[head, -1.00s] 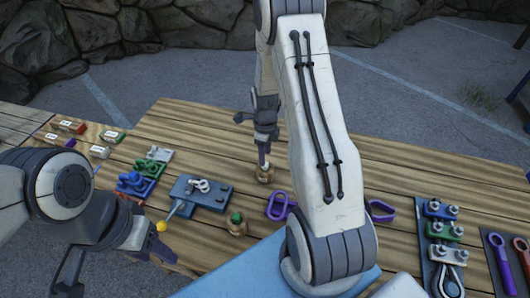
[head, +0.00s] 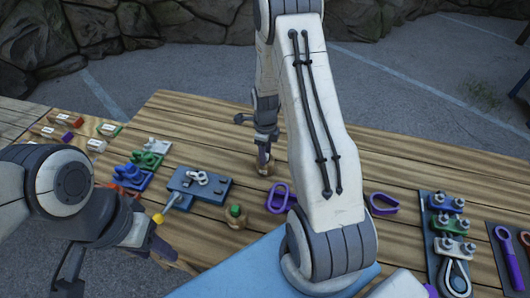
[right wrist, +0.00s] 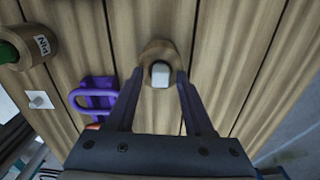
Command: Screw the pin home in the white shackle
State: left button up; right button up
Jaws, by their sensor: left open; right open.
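The white shackle (head: 198,178) lies on a blue-grey fixture (head: 222,184) left of centre in the head view. A white-topped pin (right wrist: 160,77) sits upright in a round wooden holder (right wrist: 157,46) in the right wrist view. My right gripper (right wrist: 160,88) is open, with one finger on each side of the pin's head; whether they touch it I cannot tell. In the head view, this gripper (head: 264,150) points down at the holder. My left gripper (head: 122,266) is open and empty, low at the left, in front of the fixture.
A green-topped pin holder (head: 236,215) and a purple link (head: 280,198) stand near. Several coloured shackles (head: 138,175) are at the left; a clamp rack (head: 440,230) is at the right.

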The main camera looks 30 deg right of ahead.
grip_shut()
jog(key=shift+r+p, duration=2.1)
jog(key=shift+r, duration=0.55)
